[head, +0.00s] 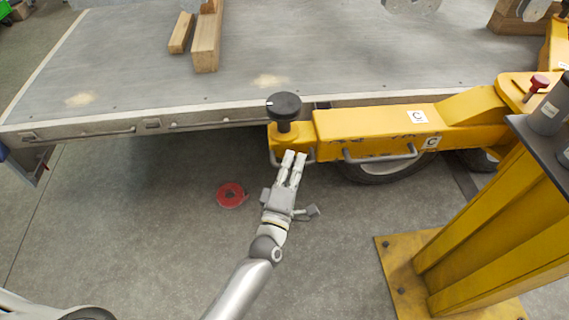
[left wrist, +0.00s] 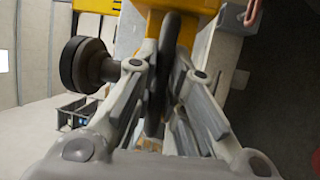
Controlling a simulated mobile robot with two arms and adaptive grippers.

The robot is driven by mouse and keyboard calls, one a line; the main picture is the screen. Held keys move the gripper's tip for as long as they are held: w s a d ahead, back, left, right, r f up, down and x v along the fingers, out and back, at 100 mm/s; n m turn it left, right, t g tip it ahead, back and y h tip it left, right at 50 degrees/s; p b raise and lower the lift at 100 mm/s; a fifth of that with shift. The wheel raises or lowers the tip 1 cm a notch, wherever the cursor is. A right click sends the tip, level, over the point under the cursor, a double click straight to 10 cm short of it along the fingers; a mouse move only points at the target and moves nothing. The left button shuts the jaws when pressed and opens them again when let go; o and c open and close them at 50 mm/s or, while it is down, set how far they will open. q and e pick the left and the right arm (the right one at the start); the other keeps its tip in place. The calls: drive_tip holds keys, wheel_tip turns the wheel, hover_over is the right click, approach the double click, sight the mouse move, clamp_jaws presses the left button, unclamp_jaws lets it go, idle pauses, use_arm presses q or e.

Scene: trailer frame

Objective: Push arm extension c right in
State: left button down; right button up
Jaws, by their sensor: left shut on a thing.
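The yellow arm extension c (head: 360,128) juts out from the right along the edge of the trailer bed, with "C" labels on its top and side. Its left end carries a round black knob (head: 284,105), which is at the left in the left wrist view (left wrist: 82,64). My left gripper (head: 294,158) is at this end, just below the knob. In the left wrist view its fingers are closed on a dark grey handle bar (left wrist: 166,70) in front of the yellow end. A second grey handle (head: 380,158) runs along the beam's side. My right gripper is not in view.
The grey trailer bed (head: 130,75) fills the back, with wooden blocks (head: 206,40) on it. A wheel (head: 385,170) is under the beam. A yellow post (head: 490,230) on a bolted base stands at the right. A red disc (head: 231,195) lies on the otherwise clear floor nearby.

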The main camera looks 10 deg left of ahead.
use_arm(q)
drive_tip(key=shift+d, duration=0.2)
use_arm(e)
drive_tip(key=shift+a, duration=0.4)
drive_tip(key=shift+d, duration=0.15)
use_arm(q)
drive_tip(key=c, duration=1.5)
unclamp_jaws()
drive_tip(key=shift+w+d, duration=0.1)
drive_tip(key=shift+d, duration=0.1)
drive_tip(key=shift+a, duration=0.2)
drive_tip(key=v, duration=1.2)
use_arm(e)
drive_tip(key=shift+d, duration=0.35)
